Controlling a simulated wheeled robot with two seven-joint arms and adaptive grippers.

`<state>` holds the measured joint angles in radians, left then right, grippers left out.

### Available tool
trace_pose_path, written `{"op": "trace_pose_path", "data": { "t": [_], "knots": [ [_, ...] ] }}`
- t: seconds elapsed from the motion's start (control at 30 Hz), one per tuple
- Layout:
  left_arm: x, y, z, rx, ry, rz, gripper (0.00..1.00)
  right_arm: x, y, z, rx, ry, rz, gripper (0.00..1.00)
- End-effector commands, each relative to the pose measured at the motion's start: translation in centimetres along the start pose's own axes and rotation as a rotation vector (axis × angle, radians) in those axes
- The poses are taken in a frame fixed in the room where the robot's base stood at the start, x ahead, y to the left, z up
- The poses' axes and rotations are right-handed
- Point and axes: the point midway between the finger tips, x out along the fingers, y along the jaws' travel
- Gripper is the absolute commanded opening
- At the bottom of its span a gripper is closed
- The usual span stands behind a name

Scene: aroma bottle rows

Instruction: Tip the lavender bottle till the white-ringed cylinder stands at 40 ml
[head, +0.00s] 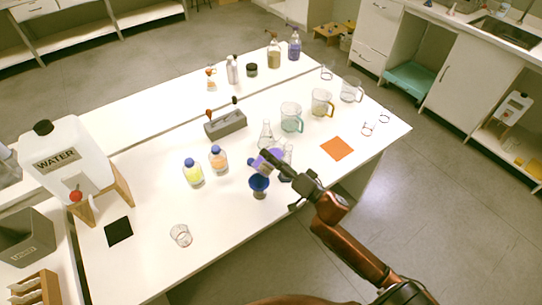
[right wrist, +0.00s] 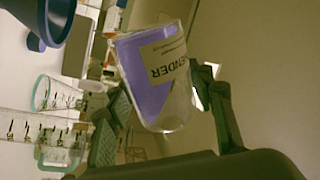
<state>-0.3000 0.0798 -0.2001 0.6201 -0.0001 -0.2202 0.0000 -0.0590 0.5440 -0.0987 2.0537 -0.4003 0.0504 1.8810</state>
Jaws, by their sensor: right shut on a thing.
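The lavender bottle (head: 268,158) holds purple liquid and is tilted in the head view, its low end near a blue funnel (head: 259,182). In the right wrist view the bottle (right wrist: 146,72) fills the middle, its label partly readable. My right gripper (head: 282,165) is shut on it, one finger on each side in the right wrist view (right wrist: 160,88). The blue funnel also shows at the top left of that view (right wrist: 45,20). The vessel under the funnel is mostly hidden; I cannot read a level or make out a white ring. My left gripper is not in view.
A yellow bottle (head: 193,173) and an orange bottle (head: 218,158) stand left of the funnel. A glass flask (head: 266,136) and a beaker with a teal handle (head: 291,118) stand behind. An orange mat (head: 337,149) lies to the right.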

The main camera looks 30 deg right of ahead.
Motion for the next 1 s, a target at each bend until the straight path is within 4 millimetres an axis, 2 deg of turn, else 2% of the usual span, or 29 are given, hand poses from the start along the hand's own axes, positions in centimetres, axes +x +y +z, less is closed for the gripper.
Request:
{"op": "trace_pose_path", "data": {
  "t": [1.0],
  "knots": [
    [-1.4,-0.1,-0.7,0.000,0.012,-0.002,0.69,0.0,-0.1,0.3,0.097,0.026,-0.003,0.12]
  ]
}}
